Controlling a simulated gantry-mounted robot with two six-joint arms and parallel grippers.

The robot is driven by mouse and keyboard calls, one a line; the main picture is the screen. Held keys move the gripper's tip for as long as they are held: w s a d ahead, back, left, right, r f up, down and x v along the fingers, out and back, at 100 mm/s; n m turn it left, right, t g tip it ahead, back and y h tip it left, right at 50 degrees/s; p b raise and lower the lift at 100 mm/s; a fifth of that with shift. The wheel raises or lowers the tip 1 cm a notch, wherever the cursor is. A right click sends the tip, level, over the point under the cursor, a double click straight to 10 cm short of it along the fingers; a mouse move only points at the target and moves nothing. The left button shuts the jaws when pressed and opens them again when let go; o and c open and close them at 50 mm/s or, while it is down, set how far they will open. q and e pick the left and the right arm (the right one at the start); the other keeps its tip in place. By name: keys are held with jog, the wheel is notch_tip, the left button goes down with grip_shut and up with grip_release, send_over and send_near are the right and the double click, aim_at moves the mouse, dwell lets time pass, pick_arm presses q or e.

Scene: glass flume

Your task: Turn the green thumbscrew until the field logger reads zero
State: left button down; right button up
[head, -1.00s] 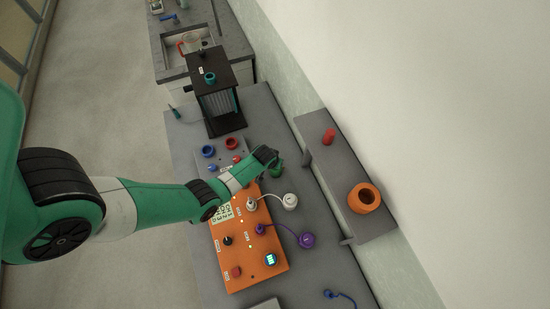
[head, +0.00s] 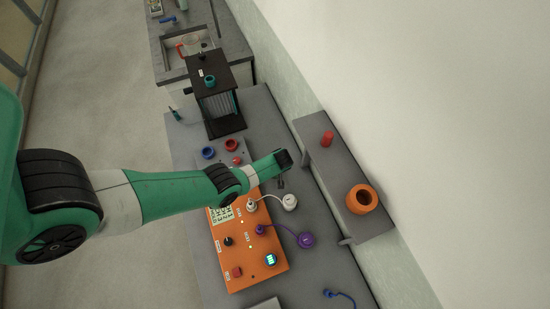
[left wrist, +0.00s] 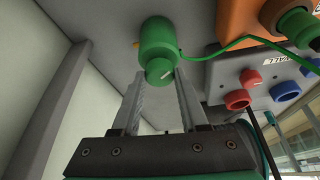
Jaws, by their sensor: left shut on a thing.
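The green thumbscrew (left wrist: 159,70) is a small knob with a white mark, on the end of a larger green cylinder (left wrist: 157,36) with a green cable. My left gripper (left wrist: 158,84) is shut on the thumbscrew, one finger on each side. In the head view my left gripper (head: 282,162) is at the upper right of the orange field logger (head: 247,275), and my wrist hides the green piece. The logger's pale screen (head: 222,217) is partly under my arm and too small to read. My right gripper is out of view.
White (head: 290,202) and purple (head: 306,241) cabled plugs lie right of the logger. A grey shelf (head: 335,170) carries a red piece (head: 327,138) and an orange ring (head: 362,199). A black frame (head: 213,90) stands beyond. Blue (head: 208,153) and red (head: 232,145) rings are close to my arm.

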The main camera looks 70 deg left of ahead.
pick_arm(q)
jog(key=shift+n, duration=0.5)
jog(key=shift+c, duration=2.1)
grip_release()
jog(key=shift+r, duration=0.1)
